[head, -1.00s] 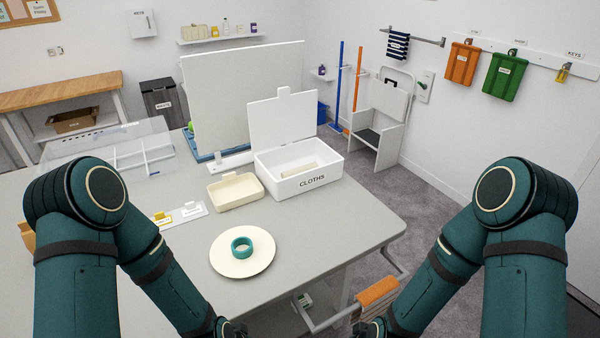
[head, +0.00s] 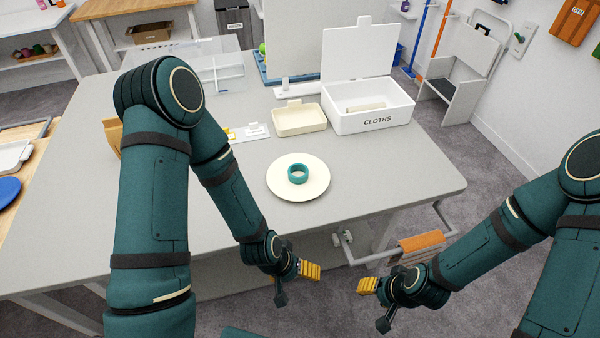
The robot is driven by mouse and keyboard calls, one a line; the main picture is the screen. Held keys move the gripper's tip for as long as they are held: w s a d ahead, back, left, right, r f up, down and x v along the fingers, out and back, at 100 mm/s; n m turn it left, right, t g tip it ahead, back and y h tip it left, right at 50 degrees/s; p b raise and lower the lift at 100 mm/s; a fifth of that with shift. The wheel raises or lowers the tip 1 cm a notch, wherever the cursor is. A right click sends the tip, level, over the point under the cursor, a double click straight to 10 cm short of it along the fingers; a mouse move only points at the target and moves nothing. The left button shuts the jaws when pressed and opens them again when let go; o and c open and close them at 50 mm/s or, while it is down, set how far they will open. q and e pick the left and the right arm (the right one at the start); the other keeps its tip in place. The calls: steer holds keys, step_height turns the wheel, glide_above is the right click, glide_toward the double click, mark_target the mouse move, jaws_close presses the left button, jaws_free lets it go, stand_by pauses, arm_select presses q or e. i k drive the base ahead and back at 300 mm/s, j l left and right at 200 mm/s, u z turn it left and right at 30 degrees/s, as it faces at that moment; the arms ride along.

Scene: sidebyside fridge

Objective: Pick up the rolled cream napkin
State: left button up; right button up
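The rolled cream napkin (head: 366,106) lies inside the white box labelled CLOTHS (head: 372,123), whose lid (head: 360,50) stands open at the back. Only the napkin's upper side shows above the box's front wall. My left gripper (head: 308,271) is in front of the table's near edge, well away from the box. My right gripper (head: 370,286) is also in front of the table, to the right of the left one. Yellow finger pads show on both, but the finger gap is not clear on either. I see nothing held in them.
A cream plate (head: 285,184) with a teal ring (head: 298,174) lies near the table's front. A cream open box (head: 300,120) stands left of the CLOTHS box. An orange-gripped rail (head: 421,242) juts from the table's front. The table's right part (head: 425,170) is clear.

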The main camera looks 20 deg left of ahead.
mark_target(351, 110)
steer(key=z, duration=0.35)
steer(key=i+l+z, duration=0.2)
steer(key=l, duration=0.25)
steer(key=i+l+z, duration=0.15)
steer(key=l, duration=0.3)
steer(key=i+l+z, duration=0.2)
steer(key=l, duration=0.2)
steer(key=i+l+z, duration=0.25)
steer(key=i+l, duration=0.15)
steer(key=i, duration=0.2)
steer(key=i+l, duration=0.25)
steer(key=i, duration=0.15)
steer(key=i+l+z, duration=0.15)
steer(key=i, duration=0.3)
steer(key=i+u, duration=0.75)
steer(key=i+l+u, duration=0.1)
steer(key=i+u, duration=0.25)
steer(key=i+j+u, duration=0.1)
steer(key=i+u, duration=0.15)
steer(key=u, duration=0.15)
steer(key=i+u, duration=0.3)
steer(key=u, duration=0.15)
steer(key=i+l+u, duration=0.1)
steer(key=i+u, duration=0.15)
steer(key=u, duration=0.15)
